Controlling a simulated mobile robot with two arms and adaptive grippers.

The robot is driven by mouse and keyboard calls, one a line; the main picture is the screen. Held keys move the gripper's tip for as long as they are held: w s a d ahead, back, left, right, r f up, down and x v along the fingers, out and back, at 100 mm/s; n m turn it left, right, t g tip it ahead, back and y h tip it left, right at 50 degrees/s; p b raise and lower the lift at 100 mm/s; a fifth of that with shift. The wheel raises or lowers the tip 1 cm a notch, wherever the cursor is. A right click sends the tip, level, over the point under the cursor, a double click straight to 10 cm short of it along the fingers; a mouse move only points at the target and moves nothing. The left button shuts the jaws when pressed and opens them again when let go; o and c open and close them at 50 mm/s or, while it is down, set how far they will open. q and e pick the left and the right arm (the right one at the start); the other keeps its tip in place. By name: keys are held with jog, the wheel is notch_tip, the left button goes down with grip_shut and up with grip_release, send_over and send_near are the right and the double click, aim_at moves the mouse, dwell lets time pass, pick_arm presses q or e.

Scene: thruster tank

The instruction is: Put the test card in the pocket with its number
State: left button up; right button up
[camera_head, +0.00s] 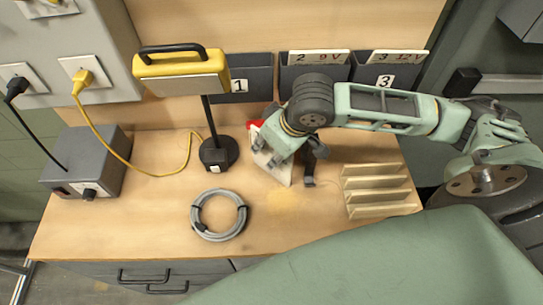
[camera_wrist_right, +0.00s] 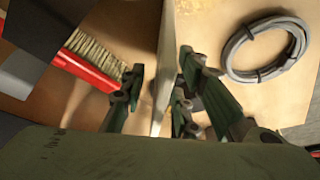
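My right gripper (camera_head: 290,150) is over the middle of the bench and points down. It is shut on a white card (camera_head: 277,168), which stands up steeply between the fingers. In the right wrist view the card (camera_wrist_right: 166,50) shows edge-on between the two fingers (camera_wrist_right: 163,85). Its number cannot be read. Dark wall pockets run along the back: pocket 1 (camera_head: 254,84) shows no card, pocket 2 (camera_head: 290,72) has a card marked 2 9V (camera_head: 319,57), and pocket 3 (camera_head: 363,75) has a card marked 3 12V (camera_head: 397,57). My left gripper is not in view.
A slatted wooden rack (camera_head: 378,185) stands right of the gripper. A grey cable coil (camera_head: 219,214) lies in front. A yellow-topped device on a stand (camera_head: 218,153) is left of the card. A red brush (camera_wrist_right: 90,62) lies beside the card. A grey box (camera_head: 87,160) is far left.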

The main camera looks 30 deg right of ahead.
jog(key=shift+f+p, duration=0.3)
dwell(0.5)
jog(key=shift+c, duration=0.5)
grip_shut()
